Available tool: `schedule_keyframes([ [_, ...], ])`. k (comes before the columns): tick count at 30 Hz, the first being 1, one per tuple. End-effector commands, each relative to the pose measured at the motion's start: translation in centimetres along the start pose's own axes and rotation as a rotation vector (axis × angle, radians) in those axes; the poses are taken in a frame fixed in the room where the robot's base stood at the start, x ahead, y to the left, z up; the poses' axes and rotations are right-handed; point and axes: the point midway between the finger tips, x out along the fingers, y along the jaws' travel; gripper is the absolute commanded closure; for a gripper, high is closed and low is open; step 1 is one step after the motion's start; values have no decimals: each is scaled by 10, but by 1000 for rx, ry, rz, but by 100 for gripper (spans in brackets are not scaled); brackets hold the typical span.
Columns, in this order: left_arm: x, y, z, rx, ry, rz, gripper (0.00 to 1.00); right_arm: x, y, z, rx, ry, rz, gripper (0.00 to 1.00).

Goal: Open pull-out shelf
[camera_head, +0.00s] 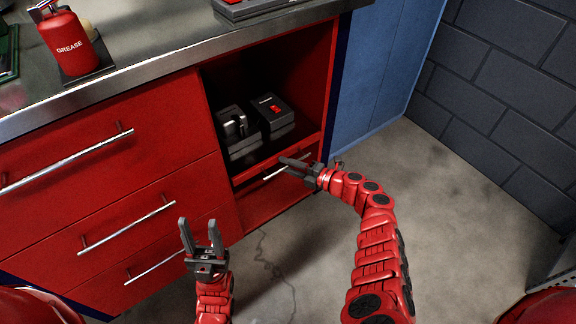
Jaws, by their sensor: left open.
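The pull-out shelf (241,176) is a low, dark shelf with a red front edge, in the open compartment of the red cabinet. A silver bar handle (272,175) shows at its front. My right gripper (287,161) is at this handle, its dark fingers overlapping the right part of it. I cannot tell whether the fingers are closed around the bar. My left gripper (201,235) is open and empty, fingers pointing up, in front of the lower drawers and apart from them.
Dark boxes (271,106) and a black device (234,124) sit in the compartment. Red drawers (100,190) with bar handles are on the left. A red grease can (68,45) stands on the metal worktop (150,45). Concrete floor (455,225) is clear at right.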

Motion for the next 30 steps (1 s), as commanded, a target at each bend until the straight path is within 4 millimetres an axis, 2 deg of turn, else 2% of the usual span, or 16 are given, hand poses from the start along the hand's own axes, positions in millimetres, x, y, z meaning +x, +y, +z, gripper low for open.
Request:
schedule_keyframes([
  [1, 0, 0, 0, 0, 0, 0, 50, 0, 0, 0, 0, 0, 0, 77],
  [5, 0, 0, 0, 0, 0, 0, 50, 0, 0, 0, 0, 0, 0, 100],
  [30, 0, 0, 0, 0, 0, 0, 50, 0, 0, 0, 0, 0, 0, 100],
])
